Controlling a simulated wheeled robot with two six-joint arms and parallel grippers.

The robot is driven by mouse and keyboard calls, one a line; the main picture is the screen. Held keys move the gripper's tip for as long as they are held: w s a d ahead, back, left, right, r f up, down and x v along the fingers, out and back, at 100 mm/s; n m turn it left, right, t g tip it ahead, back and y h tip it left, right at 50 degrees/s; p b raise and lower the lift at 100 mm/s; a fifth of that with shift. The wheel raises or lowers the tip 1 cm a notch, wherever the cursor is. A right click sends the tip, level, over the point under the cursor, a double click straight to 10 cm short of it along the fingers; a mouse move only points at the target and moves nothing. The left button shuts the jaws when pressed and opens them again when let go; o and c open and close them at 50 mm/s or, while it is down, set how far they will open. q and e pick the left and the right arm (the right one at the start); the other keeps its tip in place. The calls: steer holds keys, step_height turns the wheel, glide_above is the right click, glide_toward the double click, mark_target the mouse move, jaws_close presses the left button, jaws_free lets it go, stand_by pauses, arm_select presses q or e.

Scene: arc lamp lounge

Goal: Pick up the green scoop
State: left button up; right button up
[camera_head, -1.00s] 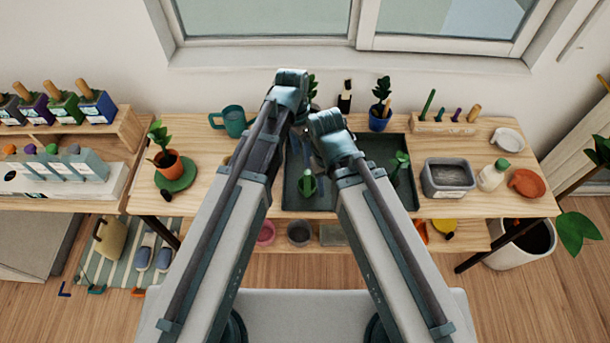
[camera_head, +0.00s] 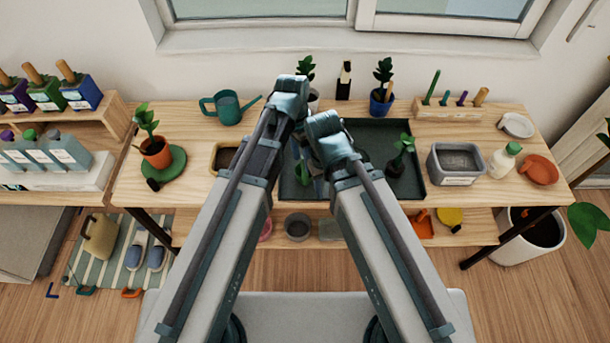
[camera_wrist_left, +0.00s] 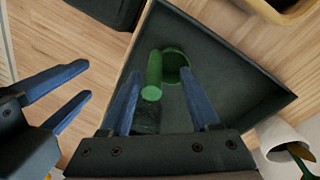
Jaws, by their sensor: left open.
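The green scoop (camera_wrist_left: 154,75) lies in the dark tray (camera_wrist_left: 225,65), its cylindrical handle beside its round cup in the left wrist view. My left gripper (camera_wrist_left: 163,100) is open, with its two blue fingers on either side of the scoop in that view; I cannot tell how far above it they are. In the head view the left gripper (camera_head: 301,148) is over the left part of the tray, mostly covered by the arms. A bit of green, probably the scoop (camera_head: 304,172), shows below it. My right gripper (camera_wrist_left: 87,80) is open and empty beside the left one.
A seedling (camera_head: 402,148) stands in the tray's right part. A grey bin (camera_head: 454,163) stands right of the tray, a teal watering can (camera_head: 228,107) at the back left. A potted plant (camera_head: 155,150) is further left. Wooden tabletop is clear around the watering can.

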arm_select(q)
steer(key=f+b, duration=0.3)
steer(key=s+d+f+b, duration=0.1)
steer(key=f+b, duration=0.1)
steer(key=shift+d, duration=0.1)
jaws_close()
stand_by(0.4)
